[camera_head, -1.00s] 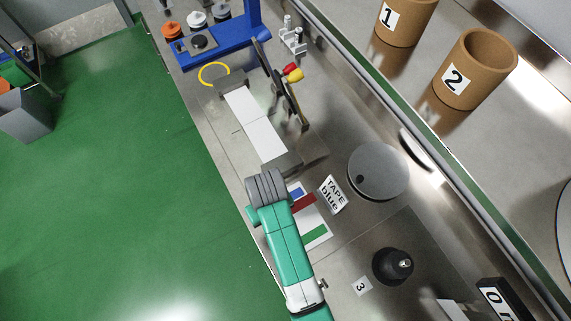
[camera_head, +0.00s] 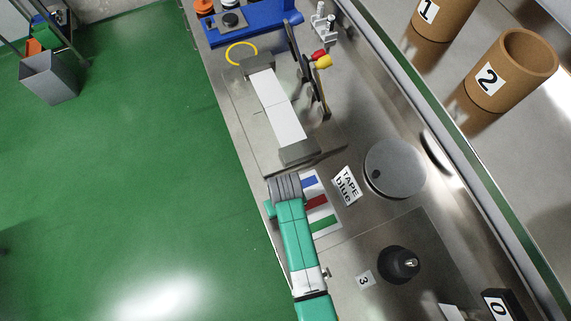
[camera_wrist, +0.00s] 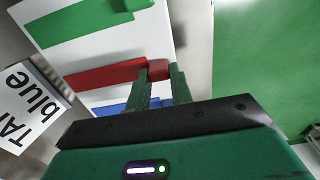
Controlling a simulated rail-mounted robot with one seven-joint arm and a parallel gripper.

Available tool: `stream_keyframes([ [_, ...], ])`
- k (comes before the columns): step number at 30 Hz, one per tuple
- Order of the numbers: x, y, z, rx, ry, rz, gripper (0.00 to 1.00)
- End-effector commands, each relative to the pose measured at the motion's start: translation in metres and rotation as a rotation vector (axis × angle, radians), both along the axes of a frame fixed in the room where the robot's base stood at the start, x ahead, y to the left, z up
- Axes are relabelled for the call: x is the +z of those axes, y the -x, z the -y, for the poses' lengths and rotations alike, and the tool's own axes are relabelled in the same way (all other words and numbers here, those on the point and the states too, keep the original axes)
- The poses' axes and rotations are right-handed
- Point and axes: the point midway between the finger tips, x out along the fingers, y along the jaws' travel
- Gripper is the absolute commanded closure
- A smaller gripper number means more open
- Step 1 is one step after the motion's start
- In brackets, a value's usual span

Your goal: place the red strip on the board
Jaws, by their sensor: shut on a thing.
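The white board (camera_head: 326,232) lies on the steel bench beside my arm, with a blue band (camera_head: 309,181) and a green band (camera_head: 323,223) on it. The red strip (camera_head: 316,202) shows between these two bands. In the wrist view, the red strip (camera_wrist: 100,76) runs across the white board (camera_wrist: 110,52) to my gripper (camera_wrist: 160,72). The two green fingers are shut on the strip's end. I cannot tell whether the strip touches the board or is just above it. In the head view my arm hides the fingers.
A "TAPE blue" label (camera_head: 346,185) stands close beside the board, with a grey disc (camera_head: 395,168) beyond it. A black knob (camera_head: 399,265) and a "3" card (camera_head: 365,279) are nearby. A grey fixture with a white belt (camera_head: 277,105) lies farther up the bench.

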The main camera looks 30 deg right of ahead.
Motion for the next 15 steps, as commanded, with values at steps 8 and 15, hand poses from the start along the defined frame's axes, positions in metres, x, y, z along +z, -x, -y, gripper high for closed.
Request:
stream_keyframes([
  [8, -0.0023, 0.0001, -0.0002, 0.0, 0.0, -0.001, 1.0],
  [15, -0.0025, 0.0003, -0.0002, 0.0, 0.0, -0.001, 0.56],
])
